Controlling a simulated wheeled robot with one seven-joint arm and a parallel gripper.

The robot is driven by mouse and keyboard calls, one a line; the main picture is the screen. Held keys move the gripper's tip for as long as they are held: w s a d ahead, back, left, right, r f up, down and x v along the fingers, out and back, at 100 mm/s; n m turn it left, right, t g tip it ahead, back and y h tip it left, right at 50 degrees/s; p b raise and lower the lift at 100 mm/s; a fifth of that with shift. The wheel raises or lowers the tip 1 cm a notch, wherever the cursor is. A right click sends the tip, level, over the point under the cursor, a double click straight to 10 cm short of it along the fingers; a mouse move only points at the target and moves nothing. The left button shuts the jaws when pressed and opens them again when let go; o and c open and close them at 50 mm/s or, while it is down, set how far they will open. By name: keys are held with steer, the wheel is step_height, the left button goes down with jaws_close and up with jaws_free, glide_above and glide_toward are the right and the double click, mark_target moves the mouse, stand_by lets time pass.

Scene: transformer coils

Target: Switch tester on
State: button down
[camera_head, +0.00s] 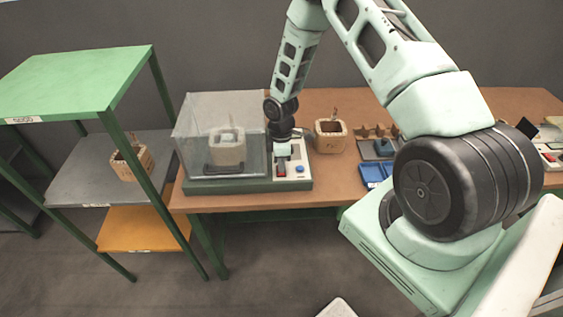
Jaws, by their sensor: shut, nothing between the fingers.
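The tester (245,184) stands at the left end of the brown workbench. It has a dark green base, a clear box cover (190,140) and a light control panel (297,160) on its right. The panel carries a red switch (281,173) and a blue knob or button (300,169). A beige coil (227,150) sits inside the cover. My gripper (282,158) is shut and empty, pointing down over the panel just behind the red switch. I cannot tell whether its tips touch the switch.
Another coil (330,136) stands right of the tester on the workbench (330,175). Blue trays (375,172) and small parts lie farther right, partly behind my arm. A green-topped shelf (80,80) at the left holds a coil (132,162) on its grey middle level.

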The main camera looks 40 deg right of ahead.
steer(key=shift+f, duration=0.3)
steer(key=shift+s+f+b, duration=0.1)
steer(key=shift+f+b, duration=0.15)
steer(key=shift+b, duration=0.05)
stand_by(0.3)
steer(key=shift+w+d+r, duration=0.3)
steer(key=shift+w+d, duration=0.1)
steer(key=shift+w, duration=0.25)
steer(key=shift+r, duration=0.1)
steer(key=shift+a+r+p, duration=0.1)
steer(key=shift+r+p, duration=0.3)
step_height(320, 180, up, 13)
steer(key=s+b, duration=0.1)
steer(key=shift+s+a+b, duration=0.25)
steer(key=shift+a+b, duration=0.1)
steer(key=shift+a, duration=0.05)
